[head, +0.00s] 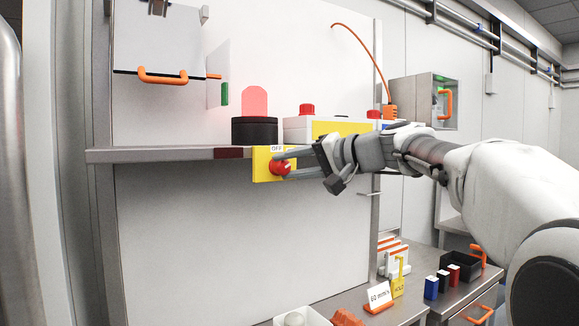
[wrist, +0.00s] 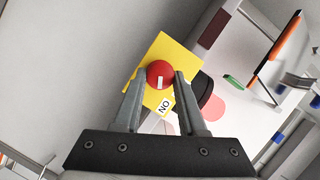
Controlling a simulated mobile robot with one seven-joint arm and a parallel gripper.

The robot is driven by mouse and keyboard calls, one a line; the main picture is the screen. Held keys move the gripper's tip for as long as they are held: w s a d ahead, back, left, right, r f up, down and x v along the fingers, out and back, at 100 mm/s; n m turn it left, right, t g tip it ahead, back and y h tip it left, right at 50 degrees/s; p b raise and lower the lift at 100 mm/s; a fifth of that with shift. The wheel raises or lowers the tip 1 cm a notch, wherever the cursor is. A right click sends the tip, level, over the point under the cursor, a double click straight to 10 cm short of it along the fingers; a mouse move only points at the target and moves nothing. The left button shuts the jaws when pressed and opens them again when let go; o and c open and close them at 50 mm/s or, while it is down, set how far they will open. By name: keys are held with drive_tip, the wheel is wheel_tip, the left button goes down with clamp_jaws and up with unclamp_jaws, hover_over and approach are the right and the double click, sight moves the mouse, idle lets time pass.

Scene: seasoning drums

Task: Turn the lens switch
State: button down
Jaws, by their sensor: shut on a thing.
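The lens switch is a red round knob (head: 279,168) on a yellow plate (head: 261,166) fixed to the front edge of the grey shelf. A label reading OFF shows at the plate's top in the head view. In the wrist view the red knob (wrist: 160,73) has a white mark, and the yellow plate (wrist: 172,58) appears tilted with a label (wrist: 164,105) reading ON upside down. My gripper (head: 290,163) reaches in from the right, its fingers on both sides of the knob and shut on it. The fingers hide the knob's sides.
A red lamp (head: 255,102) on a black base and a white box with a red button (head: 307,109) stand on the shelf (head: 150,155) above the switch. Below right, a bench holds a 60 mm/s sign (head: 379,296), small coloured blocks (head: 442,281) and a black bin (head: 461,267).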

drive_tip(key=shift+c, duration=2.4)
unclamp_jaws()
drive_tip(key=shift+d, duration=0.15)
drive_tip(key=v, duration=1.7)
drive_tip(key=shift+s+b, duration=0.2)
drive_tip(key=shift+b, duration=0.25)
